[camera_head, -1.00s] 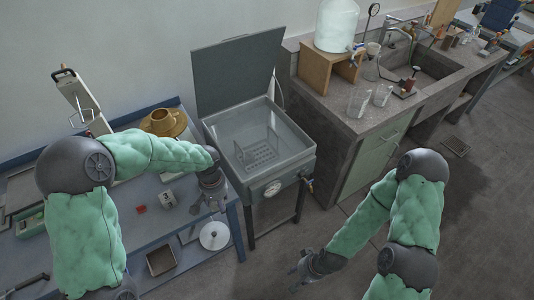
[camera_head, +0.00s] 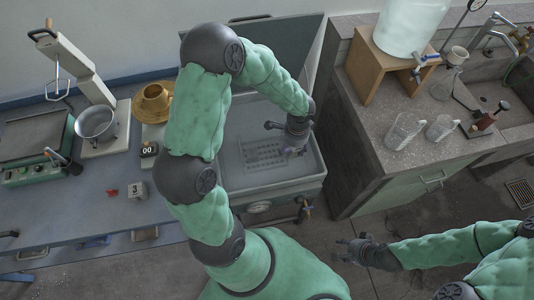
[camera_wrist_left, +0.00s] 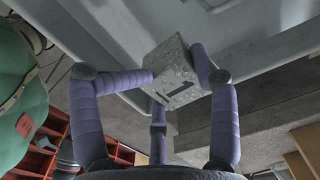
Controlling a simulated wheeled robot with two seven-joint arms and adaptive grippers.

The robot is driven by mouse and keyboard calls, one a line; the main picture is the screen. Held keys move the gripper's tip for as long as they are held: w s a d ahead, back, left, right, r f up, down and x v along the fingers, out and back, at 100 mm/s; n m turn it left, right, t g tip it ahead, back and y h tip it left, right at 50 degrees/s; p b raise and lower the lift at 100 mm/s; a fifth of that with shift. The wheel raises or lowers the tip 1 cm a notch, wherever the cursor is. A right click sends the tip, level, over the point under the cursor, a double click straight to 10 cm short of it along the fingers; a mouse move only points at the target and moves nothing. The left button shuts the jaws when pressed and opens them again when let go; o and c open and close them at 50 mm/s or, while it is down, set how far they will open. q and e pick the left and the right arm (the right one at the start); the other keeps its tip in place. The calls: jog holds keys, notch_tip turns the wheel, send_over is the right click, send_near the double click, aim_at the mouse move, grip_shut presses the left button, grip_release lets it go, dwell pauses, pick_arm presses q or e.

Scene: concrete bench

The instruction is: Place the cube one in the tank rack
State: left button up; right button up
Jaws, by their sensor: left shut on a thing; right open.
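Cube one (camera_wrist_left: 174,74) is a grey speckled block marked 1, held between the fingers in the left wrist view. In the head view I cannot make it out at the gripper. My left gripper (camera_head: 290,147) is shut on it, over the right part of the open tank (camera_head: 309,171). The tank rack (camera_head: 262,155) is a slotted grey tray inside the tank, just left of the gripper. Whether the cube touches anything is unclear. My right gripper (camera_head: 355,251) is open and empty above the floor, right of the tank.
On the blue bench (camera_head: 70,218) are a grey block marked 3 (camera_head: 137,190), a small red piece (camera_head: 112,192), a scale with a metal bowl (camera_head: 97,122) and a brass pot (camera_head: 153,102). A stone counter (camera_head: 370,142) with glass beakers (camera_head: 404,130) stands right of the tank.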

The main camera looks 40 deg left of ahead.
pick_arm(q)
jog(key=s+a+f+m, duration=0.35)
jog(key=s+m, duration=0.25)
jog(key=m, duration=0.4)
jog(key=s+a+f+m, duration=0.35)
jog(key=s+m, duration=0.25)
jog(key=m, duration=0.3)
jog(key=b, duration=0.3)
send_over(267, 158)
jog(key=f, duration=0.8)
jog(key=shift+s+d+f, duration=0.1)
jog(key=shift+s+f, duration=0.1)
jog(key=shift+s, duration=0.1)
jog(key=shift+w+f+b, duration=0.2)
jog(key=shift+f+b, duration=0.35)
jog(key=shift+f, duration=0.4)
jog(key=shift+w+f+b, duration=0.15)
jog(key=shift+f+b, duration=0.4)
jog(key=shift+f, duration=0.4)
grip_shut()
jog(key=shift+f, duration=0.15)
jog(key=o, duration=1.9)
grip_release()
